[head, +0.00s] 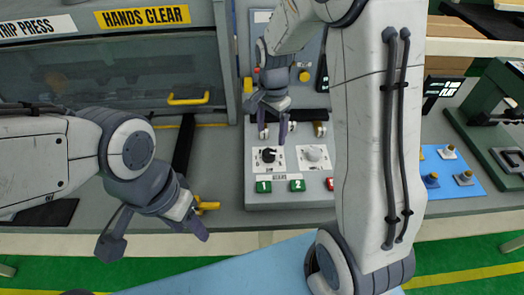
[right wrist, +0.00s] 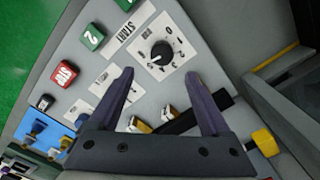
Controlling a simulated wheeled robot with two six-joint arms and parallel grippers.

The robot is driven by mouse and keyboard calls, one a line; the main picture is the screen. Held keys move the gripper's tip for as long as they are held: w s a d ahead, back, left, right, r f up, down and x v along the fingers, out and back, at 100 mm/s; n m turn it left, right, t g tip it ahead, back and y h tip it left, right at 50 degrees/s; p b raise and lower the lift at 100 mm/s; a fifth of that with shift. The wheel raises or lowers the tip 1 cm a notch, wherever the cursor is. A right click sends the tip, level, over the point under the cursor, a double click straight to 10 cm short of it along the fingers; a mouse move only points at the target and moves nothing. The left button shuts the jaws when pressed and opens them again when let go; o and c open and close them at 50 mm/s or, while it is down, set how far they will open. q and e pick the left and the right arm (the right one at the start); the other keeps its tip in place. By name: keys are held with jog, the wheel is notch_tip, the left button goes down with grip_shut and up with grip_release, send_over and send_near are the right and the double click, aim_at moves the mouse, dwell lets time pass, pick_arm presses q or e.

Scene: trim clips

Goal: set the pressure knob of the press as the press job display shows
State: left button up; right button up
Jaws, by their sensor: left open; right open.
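The labels are too small to tell which is pressure. The black knob (right wrist: 161,53) also shows in the right wrist view, just beyond the fingertips. My right gripper (head: 273,136) is open and empty above the black knob; its spread fingers (right wrist: 159,74) do not close around it. My left gripper (head: 154,238) is open and empty, left of the panel. I cannot read any press job display; a dark screen (head: 322,76) is partly hidden by my right arm.
Green buttons (head: 264,187) and a red button (head: 329,184) sit below the knobs. Yellow handles (head: 188,98) are on the press at left. A blue mat (head: 432,165) with several metal clips lies right of my right arm, before a green fixture (head: 495,120).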

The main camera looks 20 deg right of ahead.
aim_at(268, 153)
jog(key=f, duration=0.5)
jog(key=f+p, duration=0.1)
jog(key=f, duration=0.2)
jog(key=shift+a+f, duration=0.25)
jog(key=shift+f, duration=0.1)
jog(key=shift+w, duration=0.1)
grip_shut()
